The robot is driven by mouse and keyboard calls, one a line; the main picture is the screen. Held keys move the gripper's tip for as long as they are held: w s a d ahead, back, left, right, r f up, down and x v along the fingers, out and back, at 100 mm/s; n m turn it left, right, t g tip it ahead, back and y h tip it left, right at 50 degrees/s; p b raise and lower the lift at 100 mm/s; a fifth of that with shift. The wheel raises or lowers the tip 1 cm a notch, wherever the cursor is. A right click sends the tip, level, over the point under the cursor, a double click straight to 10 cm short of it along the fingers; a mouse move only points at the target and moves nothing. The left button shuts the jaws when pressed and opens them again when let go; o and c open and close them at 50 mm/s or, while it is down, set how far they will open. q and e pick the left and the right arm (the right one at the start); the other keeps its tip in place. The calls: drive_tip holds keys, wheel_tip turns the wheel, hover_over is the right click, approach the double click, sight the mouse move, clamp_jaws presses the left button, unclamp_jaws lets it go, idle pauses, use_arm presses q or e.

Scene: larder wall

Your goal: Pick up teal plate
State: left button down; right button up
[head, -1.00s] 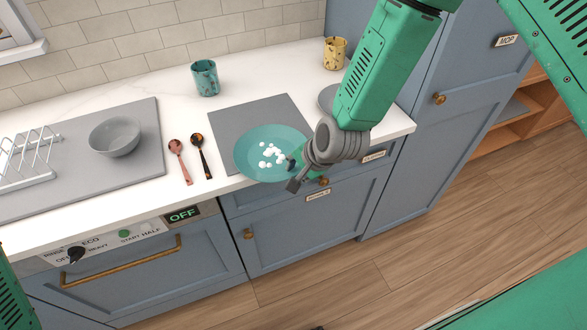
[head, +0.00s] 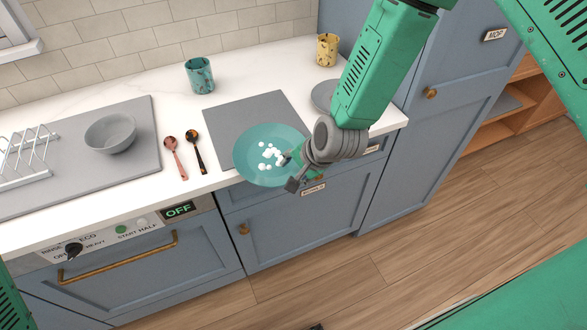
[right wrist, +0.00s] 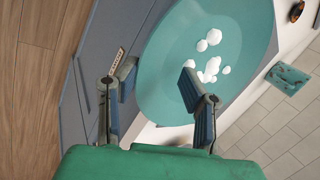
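The teal plate (head: 250,142) is at the front of the counter. Its near rim reaches past the counter's front edge, and several small white pieces (head: 265,168) lie on it. My right gripper (head: 290,170) is at the plate's near right rim. In the right wrist view, the fingers (right wrist: 158,85) straddle the rim of the plate (right wrist: 170,55), one outside it and one over its inner face. A gap shows between the fingers, but the plate moves together with them. I cannot tell whether it is clear of the counter. The left gripper is not in view.
A grey mat (head: 230,119) lies behind the plate, with two spoons (head: 173,154) to its left. A teal cup (head: 200,76), a yellow cup (head: 327,50) and a grey plate (head: 322,94) stand behind. A grey bowl (head: 110,133) and white rack (head: 25,153) are left.

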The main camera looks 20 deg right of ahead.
drive_tip(key=v, duration=0.7)
drive_tip(key=shift+r, duration=0.25)
drive_tip(key=shift+d, duration=0.1)
